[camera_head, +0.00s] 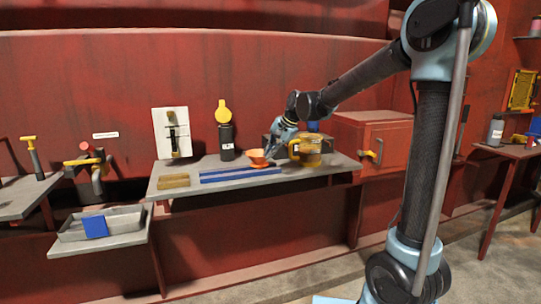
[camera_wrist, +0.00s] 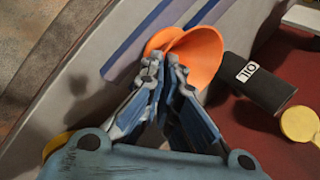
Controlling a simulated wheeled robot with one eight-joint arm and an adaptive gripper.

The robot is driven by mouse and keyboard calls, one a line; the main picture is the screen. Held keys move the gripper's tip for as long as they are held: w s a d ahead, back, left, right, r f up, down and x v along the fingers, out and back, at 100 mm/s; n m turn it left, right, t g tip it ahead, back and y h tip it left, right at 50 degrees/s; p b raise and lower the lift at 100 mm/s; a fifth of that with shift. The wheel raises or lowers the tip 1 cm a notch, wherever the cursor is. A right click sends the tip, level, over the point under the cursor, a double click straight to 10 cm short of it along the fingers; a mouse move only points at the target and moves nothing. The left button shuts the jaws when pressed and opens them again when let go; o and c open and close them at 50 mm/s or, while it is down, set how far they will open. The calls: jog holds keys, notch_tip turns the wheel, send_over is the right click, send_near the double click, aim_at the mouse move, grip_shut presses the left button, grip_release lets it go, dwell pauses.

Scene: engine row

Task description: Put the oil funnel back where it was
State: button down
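The orange oil funnel (camera_head: 257,160) is at the blue strips on the workbench, left of the amber jug. It also shows in the wrist view (camera_wrist: 198,55), at the fingertips. My gripper (camera_head: 268,153) reaches down to it from the right. In the wrist view the two fingertips (camera_wrist: 161,62) are close together with the funnel's orange wall between them, so the gripper looks shut on it. The fingers hide part of the funnel. I cannot tell whether its underside touches the bench.
The amber jug (camera_head: 307,151) stands close beside my gripper. A black oil bottle (camera_head: 227,142) with a yellow lid (camera_head: 223,111) stands behind the funnel. Blue strips (camera_head: 225,175) and a tan block (camera_head: 174,181) lie along the workbench (camera_head: 205,196) front. A red cabinet (camera_head: 346,134) is at right.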

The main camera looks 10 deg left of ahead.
jog(key=shift+f, duration=0.15)
jog(key=shift+f, duration=0.3)
jog(key=c, duration=1.8)
grip_release()
jog(key=shift+d+r, duration=0.15)
jog(key=shift+r, duration=0.4)
jog(key=v, duration=1.1)
jog(key=s+d+f+n+h, duration=0.1)
jog(key=s+d+f, duration=0.15)
jog(key=d, duration=0.45)
jog(key=s+d+f+h, duration=0.1)
jog(key=s+d+f, duration=0.1)
jog(key=s+d, duration=0.3)
jog(key=s+d+f+n+h, duration=0.3)
jog(key=s+d+f+h, duration=0.1)
jog(key=s+d+f, duration=1.7)
jog(key=shift+s+d, duration=0.15)
jog(key=shift+d, duration=1.05)
